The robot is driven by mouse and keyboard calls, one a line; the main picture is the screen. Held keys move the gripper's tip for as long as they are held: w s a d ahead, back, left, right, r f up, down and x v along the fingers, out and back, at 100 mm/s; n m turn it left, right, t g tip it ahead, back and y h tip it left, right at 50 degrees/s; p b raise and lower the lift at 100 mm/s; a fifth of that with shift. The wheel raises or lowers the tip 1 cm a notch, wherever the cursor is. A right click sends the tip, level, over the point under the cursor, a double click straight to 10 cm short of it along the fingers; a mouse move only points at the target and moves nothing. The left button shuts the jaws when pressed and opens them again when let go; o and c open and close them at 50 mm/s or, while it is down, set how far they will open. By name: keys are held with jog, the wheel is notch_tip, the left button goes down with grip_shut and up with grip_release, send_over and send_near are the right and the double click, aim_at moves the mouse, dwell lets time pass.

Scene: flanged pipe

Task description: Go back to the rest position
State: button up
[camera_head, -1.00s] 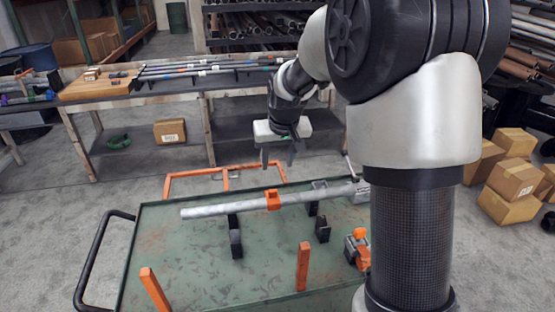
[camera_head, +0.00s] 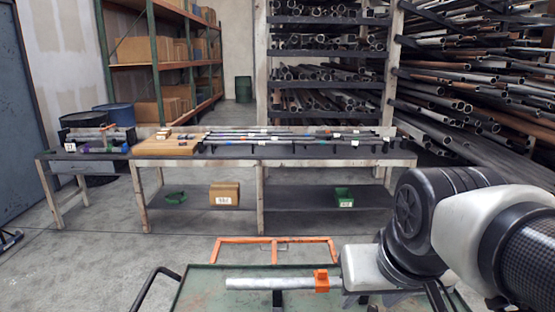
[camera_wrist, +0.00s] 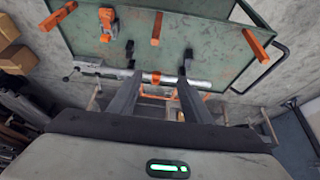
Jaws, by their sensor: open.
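My gripper (camera_wrist: 160,80) is open in the wrist view, its two dark fingers spread apart with nothing held between them. It is above the green cart (camera_wrist: 215,30). A grey pipe (camera_wrist: 201,83) lies across the cart beyond the fingertips, with an orange clamp (camera_wrist: 155,77) on it that shows between the fingers. In the head view, the pipe (camera_head: 262,284) and clamp (camera_head: 321,279) are at the bottom centre.
The cart carries orange posts (camera_wrist: 157,27) and black supports (camera_wrist: 188,55). An orange frame (camera_head: 274,240) stands beyond its far edge. A long workbench (camera_head: 300,158) with rods and a wooden board crosses the room behind. Pipe racks (camera_head: 325,70) stand at the back; bare floor lies between cart and bench.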

jog(key=w+r+p+v, duration=0.1)
jog(key=w+p+v, duration=0.1)
jog(key=p+v, duration=1)
jog(key=shift+w+r+p, duration=0.15)
jog(key=shift+r+p, duration=0.2)
jog(key=shift+p, duration=0.2)
